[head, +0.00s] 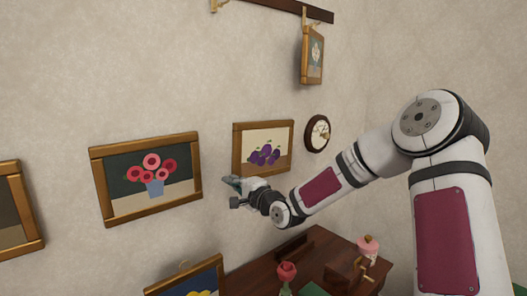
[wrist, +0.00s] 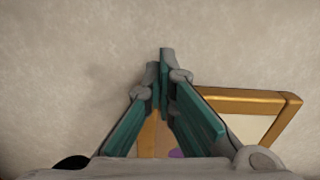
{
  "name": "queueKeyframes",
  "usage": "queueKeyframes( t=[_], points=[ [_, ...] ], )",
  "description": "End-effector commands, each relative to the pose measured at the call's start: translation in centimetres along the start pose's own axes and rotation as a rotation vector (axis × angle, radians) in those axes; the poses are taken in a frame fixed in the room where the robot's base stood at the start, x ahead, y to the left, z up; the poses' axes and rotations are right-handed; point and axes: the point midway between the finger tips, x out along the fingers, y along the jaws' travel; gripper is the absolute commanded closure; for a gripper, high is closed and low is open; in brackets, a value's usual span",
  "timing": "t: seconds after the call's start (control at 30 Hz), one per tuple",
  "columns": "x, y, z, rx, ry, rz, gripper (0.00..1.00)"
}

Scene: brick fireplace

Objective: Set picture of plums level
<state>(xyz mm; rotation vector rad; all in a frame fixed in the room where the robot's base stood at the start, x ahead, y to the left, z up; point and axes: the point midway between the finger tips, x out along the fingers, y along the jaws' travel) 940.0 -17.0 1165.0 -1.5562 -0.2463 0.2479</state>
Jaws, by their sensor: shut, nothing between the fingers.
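The picture of plums (head: 263,133) hangs on the wall in a gold-brown wooden frame, with purple plums on a cream ground. Its top edge slopes slightly up to the right in the head view; I cannot tell from this slanted view how far it is tilted. My gripper (head: 230,182) is by the frame's lower left corner, shut and empty. In the wrist view my gripper (wrist: 161,65) shows its teal fingers together over bare wall, with part of the frame (wrist: 245,98) behind and right of them. Whether the fingers touch the frame is unclear.
A flower picture (head: 150,206) hangs to the left, and a round dial (head: 317,133) to the right. A small picture (head: 313,60) hangs from a rail above. Below, a dark wooden desk (head: 322,262) holds a rose (head: 287,272) and a pink-topped object (head: 368,248).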

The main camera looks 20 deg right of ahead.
Motion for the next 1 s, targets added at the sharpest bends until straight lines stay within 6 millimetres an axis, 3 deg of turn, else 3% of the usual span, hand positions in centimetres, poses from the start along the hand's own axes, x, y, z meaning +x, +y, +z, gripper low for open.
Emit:
queueKeyframes(
  t=[0.7,1.0],
  points=[
    [-0.01,-0.10,-0.96,-0.001,0.003,-0.003,1.00],
    [0.01,-0.10,-0.35,0.000,0.000,-0.002,1.00]
  ],
)
